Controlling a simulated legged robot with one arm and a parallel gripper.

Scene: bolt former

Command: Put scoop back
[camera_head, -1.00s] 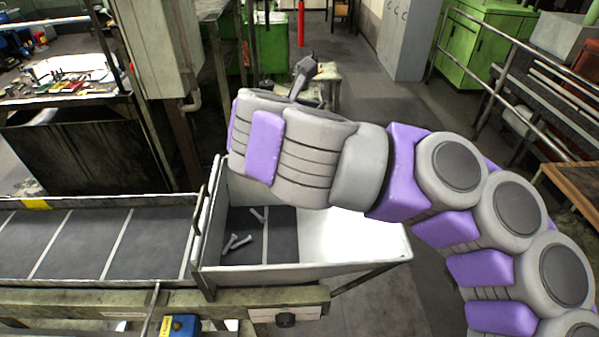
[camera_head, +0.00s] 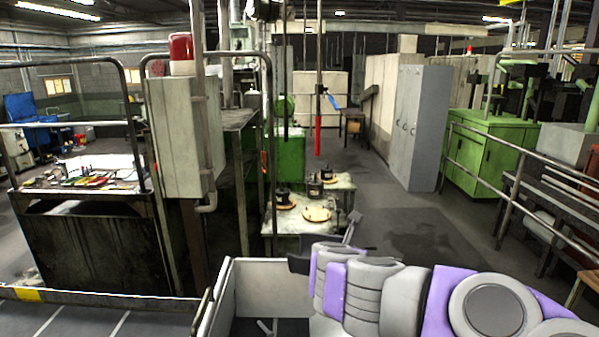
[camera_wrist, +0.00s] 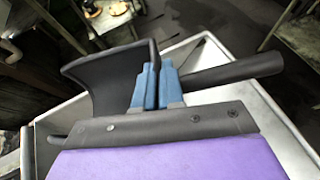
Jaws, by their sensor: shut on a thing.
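My gripper (camera_wrist: 157,78) has its blue fingers shut on the scoop. In the wrist view, the scoop (camera_wrist: 108,72) is dark grey, with its curved pan left of the fingers and its round handle to the right. In the head view, the scoop's handle (camera_head: 352,229) shows as a grey bar sticking up past the end of my arm, and my arm hides much of the rest. The gripper and scoop are above the pale metal bin (camera_head: 262,283), whose edges also show behind them in the wrist view (camera_wrist: 215,70).
A few bolts (camera_head: 265,327) lie in the bin at the conveyor's end. Beyond stands a low worktable (camera_head: 288,222) with round wooden discs and dark pots. A grey cabinet (camera_head: 158,135) on a post stands left. Open floor (camera_head: 400,225) lies to the right of the worktable.

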